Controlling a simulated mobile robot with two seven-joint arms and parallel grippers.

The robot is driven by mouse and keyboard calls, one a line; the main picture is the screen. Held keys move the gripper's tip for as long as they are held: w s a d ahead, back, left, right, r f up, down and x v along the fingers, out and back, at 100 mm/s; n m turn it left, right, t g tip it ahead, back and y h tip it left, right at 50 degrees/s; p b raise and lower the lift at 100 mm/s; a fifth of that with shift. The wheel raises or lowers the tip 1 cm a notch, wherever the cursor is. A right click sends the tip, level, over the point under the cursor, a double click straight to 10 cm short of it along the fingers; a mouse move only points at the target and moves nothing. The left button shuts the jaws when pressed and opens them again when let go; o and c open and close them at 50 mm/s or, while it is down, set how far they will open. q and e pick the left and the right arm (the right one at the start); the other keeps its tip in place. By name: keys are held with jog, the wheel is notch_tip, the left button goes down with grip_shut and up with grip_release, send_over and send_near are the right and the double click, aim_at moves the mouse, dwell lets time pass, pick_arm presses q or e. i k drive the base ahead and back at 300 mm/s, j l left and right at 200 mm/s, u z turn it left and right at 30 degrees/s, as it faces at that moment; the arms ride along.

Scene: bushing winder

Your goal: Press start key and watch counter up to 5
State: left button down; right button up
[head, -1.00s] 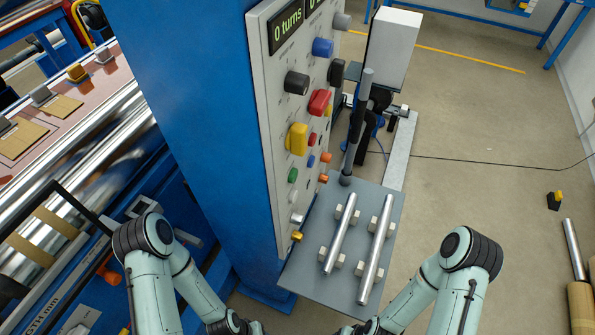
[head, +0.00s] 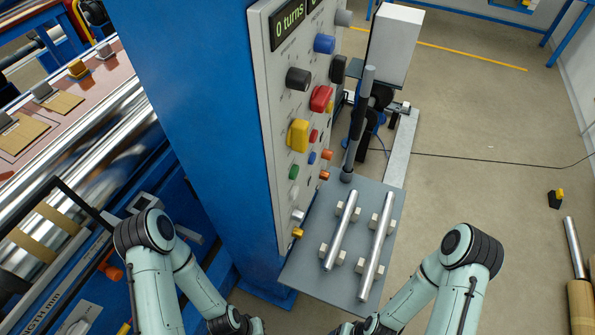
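The control panel (head: 268,140) stands on a blue column and carries several buttons and knobs. Its counter display (head: 288,26) reads "0 turns". A green button (head: 293,172) sits low on the left side of the panel; its label is too small to read, so I cannot tell whether it is the start key. A yellow knob (head: 298,135), a red knob (head: 321,98), a black knob (head: 298,79) and a blue knob (head: 324,44) are above it. Both my arms show at the bottom of the picture, below the panel. Their grippers are outside the picture.
A grey shelf (head: 312,262) with two metal rods on small blocks juts out below the panel. The blue column (head: 205,110) stands left of it, beside the winder's rollers (head: 125,140). The floor at right is mostly clear, with a cable and a roll at the edge.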

aim_at(294, 171)
jog(key=l+u, duration=0.15)
jog(key=l, duration=0.25)
jog(key=k+l+u, duration=0.15)
jog(key=l, duration=0.2)
jog(key=l+u, duration=0.15)
jog(key=l, duration=0.25)
jog(key=k+l+u, duration=0.15)
jog(key=l, duration=0.25)
